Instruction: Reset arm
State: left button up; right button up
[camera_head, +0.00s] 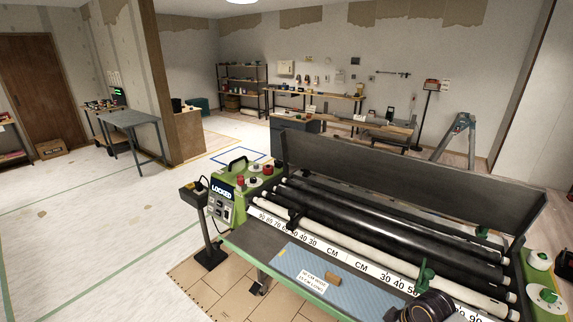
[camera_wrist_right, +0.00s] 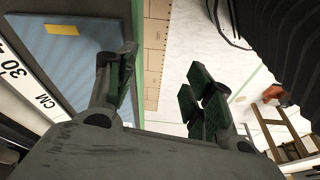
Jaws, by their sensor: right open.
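My right gripper (camera_wrist_right: 160,88) is open in the right wrist view, its two green-padded fingers apart with only floor seen between them. In the head view, a dark part of my right arm (camera_head: 430,307) shows at the bottom edge, over the front right of the pasting machine. The machine (camera_head: 345,228) is green and grey with black and white rollers. A panel on its left end reads "LOCKED" (camera_head: 221,191). My left gripper is not in view.
A grey table (camera_head: 130,118) stands farther left. The floor between is mostly clear.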

jog(key=shift+s+a+r+m+t+h, duration=0.45)
jog(key=shift+s+a+r+m, duration=0.85)
jog(key=shift+s, duration=1.3)
jog(key=shift+s+a+r+m+t+h, duration=0.25)
jog(key=shift+s+a+r+m+h, duration=0.5)
jog(key=shift+s+a+m, duration=1.1)
jog(key=s+d+f+g, duration=0.1)
jog(key=s+f, duration=0.1)
jog(key=f, duration=1.4)
jog(key=s+f, duration=0.2)
jog(key=f, duration=1.4)
jog(key=s+d+f, duration=0.2)
jog(key=s+f, duration=0.8)
jog(key=s, duration=0.1)
jog(key=s+d+f+g, duration=0.1)
jog(key=s+d+f, duration=0.1)
jog(key=s+f, duration=0.8)
jog(key=shift+s+f+g, duration=0.3)
jog(key=shift+s+f, duration=0.1)
jog(key=shift+s, duration=0.3)
jog(key=shift+s+d, duration=0.1)
